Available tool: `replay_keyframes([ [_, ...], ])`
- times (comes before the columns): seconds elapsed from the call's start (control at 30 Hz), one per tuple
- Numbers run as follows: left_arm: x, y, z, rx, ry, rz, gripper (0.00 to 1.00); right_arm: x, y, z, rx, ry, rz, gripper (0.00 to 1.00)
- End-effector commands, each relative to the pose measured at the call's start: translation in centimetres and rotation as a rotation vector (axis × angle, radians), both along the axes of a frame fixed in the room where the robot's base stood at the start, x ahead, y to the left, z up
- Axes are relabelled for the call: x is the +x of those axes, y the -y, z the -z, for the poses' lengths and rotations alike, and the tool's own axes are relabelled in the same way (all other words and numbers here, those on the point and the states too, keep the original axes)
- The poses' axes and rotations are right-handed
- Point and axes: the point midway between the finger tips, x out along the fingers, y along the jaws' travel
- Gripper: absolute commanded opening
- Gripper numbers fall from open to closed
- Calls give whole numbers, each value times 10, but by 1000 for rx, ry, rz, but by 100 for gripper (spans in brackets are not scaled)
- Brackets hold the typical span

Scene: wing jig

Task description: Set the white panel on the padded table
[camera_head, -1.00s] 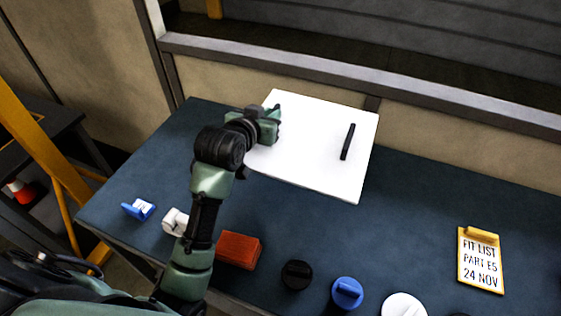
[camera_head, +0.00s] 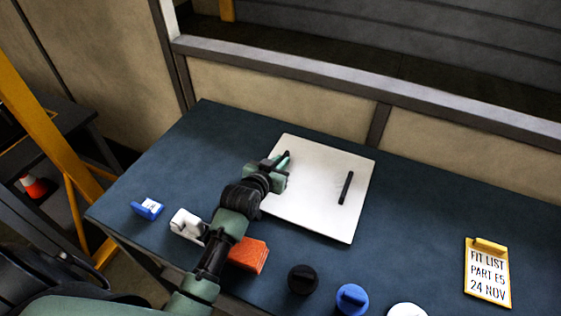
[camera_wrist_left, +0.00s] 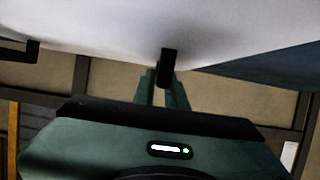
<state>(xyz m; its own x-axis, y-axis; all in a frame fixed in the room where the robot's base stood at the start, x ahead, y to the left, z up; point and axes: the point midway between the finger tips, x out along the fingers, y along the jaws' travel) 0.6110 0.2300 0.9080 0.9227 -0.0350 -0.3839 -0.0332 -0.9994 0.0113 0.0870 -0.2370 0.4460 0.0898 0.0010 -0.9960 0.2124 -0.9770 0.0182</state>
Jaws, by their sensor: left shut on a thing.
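The white panel (camera_head: 318,205) is a flat square plate with a black bar handle (camera_head: 346,187) near its right side. It is over the blue padded table (camera_head: 420,215), looking close to flat; I cannot tell whether it touches the pad. My left gripper (camera_head: 283,161) is at the panel's left side, shut on a second black handle, which shows between the fingers in the left wrist view (camera_wrist_left: 168,66). The panel (camera_wrist_left: 110,25) fills the top of that view. In the head view my gripper hides that handle. My right gripper is not in view.
Along the table's front lie a blue part (camera_head: 147,208), a white part (camera_head: 186,224), an orange block (camera_head: 249,256), a black round part (camera_head: 302,279), a blue round part (camera_head: 351,298) and a yellow-framed sign (camera_head: 488,273). The pad right of the panel is clear. A wall (camera_head: 280,98) stands behind.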

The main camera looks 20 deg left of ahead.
Motion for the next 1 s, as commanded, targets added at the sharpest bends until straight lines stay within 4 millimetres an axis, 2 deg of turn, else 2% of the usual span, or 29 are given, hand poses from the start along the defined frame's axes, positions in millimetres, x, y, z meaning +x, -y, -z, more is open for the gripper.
replay_keyframes([
  [0.23, 1, 0, -1, -1, 5, 0, 0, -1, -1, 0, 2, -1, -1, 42],
  [0.27, 0, 0, 1, 1, 0, 0, 18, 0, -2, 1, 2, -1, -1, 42],
  [0.3, 0, 0, 0, 1, 0, 0, 29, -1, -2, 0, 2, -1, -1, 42],
  [0.33, 0, 0, 0, 1, 0, 0, 34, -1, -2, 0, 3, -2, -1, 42],
  [0.73, -5, 0, -2, 1, 0, 0, 34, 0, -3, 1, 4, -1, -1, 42],
  [0.87, -22, -1, -9, 2, 1, 1, 34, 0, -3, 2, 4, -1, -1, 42],
  [1.0, -51, -2, -20, 2, 0, 1, 34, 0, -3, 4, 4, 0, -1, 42],
])
